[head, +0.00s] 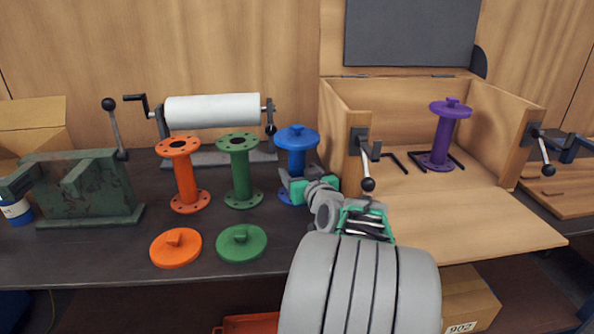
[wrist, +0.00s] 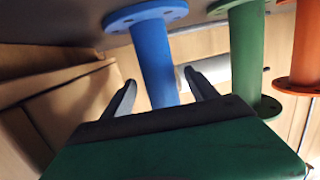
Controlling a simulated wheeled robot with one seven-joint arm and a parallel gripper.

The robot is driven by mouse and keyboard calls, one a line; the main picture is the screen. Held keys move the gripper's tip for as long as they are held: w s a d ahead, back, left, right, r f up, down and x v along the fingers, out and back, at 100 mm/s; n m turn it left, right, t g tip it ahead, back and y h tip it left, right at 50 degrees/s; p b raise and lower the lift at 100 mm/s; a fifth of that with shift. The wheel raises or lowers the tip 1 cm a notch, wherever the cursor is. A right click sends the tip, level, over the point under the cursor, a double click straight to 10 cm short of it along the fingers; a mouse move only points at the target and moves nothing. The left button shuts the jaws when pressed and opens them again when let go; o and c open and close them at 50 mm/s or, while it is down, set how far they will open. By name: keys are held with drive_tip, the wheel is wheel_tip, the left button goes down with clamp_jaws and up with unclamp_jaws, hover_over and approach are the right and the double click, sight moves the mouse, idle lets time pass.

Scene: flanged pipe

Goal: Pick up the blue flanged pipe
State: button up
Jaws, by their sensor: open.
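The blue flanged pipe (head: 296,160) stands upright on the dark table, with a blue lid on its top flange. My gripper (head: 308,186) is at the lower part of this pipe and hides some of it in the head view. In the wrist view, which looks upside down, the blue pipe (wrist: 153,55) rises between my two open fingers (wrist: 162,90). The fingers appear on either side of the pipe; I cannot tell whether either one touches it.
A green flanged pipe (head: 241,170) and an orange one (head: 184,175) stand to the left. Their lids (head: 241,243) lie in front. A wooden box (head: 490,215) with a purple flanged pipe (head: 443,137) is at the right. A white roller (head: 212,110) is behind.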

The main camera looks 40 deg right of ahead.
drive_tip(key=shift+x, duration=1.25)
drive_tip(key=shift+s, duration=0.1)
drive_tip(key=shift+c, duration=0.6)
clamp_jaws()
drive_tip(key=shift+r, duration=0.1)
